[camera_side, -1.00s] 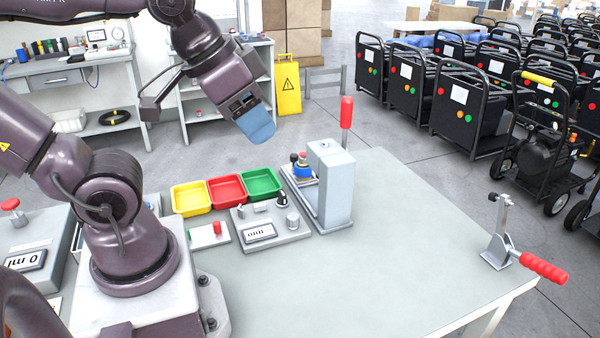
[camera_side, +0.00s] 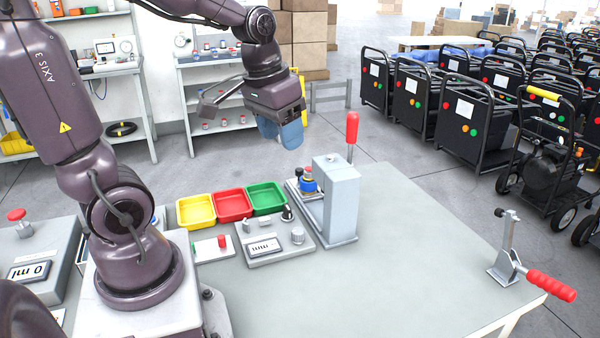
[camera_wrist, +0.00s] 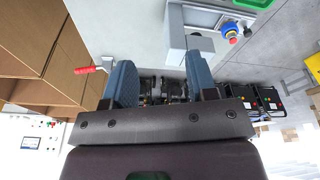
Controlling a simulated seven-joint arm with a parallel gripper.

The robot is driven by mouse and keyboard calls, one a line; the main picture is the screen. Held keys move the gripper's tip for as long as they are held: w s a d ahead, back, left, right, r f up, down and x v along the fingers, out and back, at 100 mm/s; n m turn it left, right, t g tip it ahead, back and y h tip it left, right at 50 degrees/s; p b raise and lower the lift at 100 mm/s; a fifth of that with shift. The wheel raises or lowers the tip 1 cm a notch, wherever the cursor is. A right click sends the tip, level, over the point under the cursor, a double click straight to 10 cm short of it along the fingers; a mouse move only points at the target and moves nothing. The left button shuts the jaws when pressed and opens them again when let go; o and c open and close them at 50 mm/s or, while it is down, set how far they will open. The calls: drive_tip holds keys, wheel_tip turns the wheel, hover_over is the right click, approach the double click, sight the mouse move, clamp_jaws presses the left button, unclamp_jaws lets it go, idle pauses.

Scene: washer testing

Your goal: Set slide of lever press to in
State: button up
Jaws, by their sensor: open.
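The lever press (camera_side: 338,200) is a grey upright block with a red-handled lever (camera_side: 352,128) standing up at its back. Its base and slide area (camera_side: 306,187) extend to the left, with a blue and yellow piece carrying a dark and red top there. Whether the slide is in or out is hard to tell. In the wrist view the press (camera_wrist: 188,40) is at the top, with the blue piece and red top (camera_wrist: 231,31) beside it. My gripper (camera_side: 280,132) has blue fingers and hangs open and empty above and behind the press, touching nothing. Its fingers also show in the wrist view (camera_wrist: 160,85).
Yellow, red (camera_side: 233,206) and green bins stand left of the press. A grey box with a display and knobs (camera_side: 270,243) sits in front of them. A clamp with a red handle (camera_side: 515,260) is at the table's right edge. The table's middle (camera_side: 400,260) is clear.

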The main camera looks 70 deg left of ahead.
drive_tip(key=w+a+f+n+g+h, duration=0.1)
drive_tip(key=w+a+f, duration=0.2)
drive_tip(key=a, duration=0.4)
drive_tip(key=w+a+f, duration=0.3)
drive_tip(key=w+a, duration=0.1)
drive_tip(key=a, duration=0.3)
drive_tip(key=m+t, duration=0.3)
drive_tip(key=m, duration=0.5)
approach(299, 169)
drive_tip(key=shift+h, duration=0.3)
drive_tip(key=x, duration=1)
drive_tip(key=shift+w+a+f, duration=0.1)
drive_tip(key=shift+a+f, duration=0.05)
drive_tip(key=shift+a, duration=0.15)
clamp_jaws()
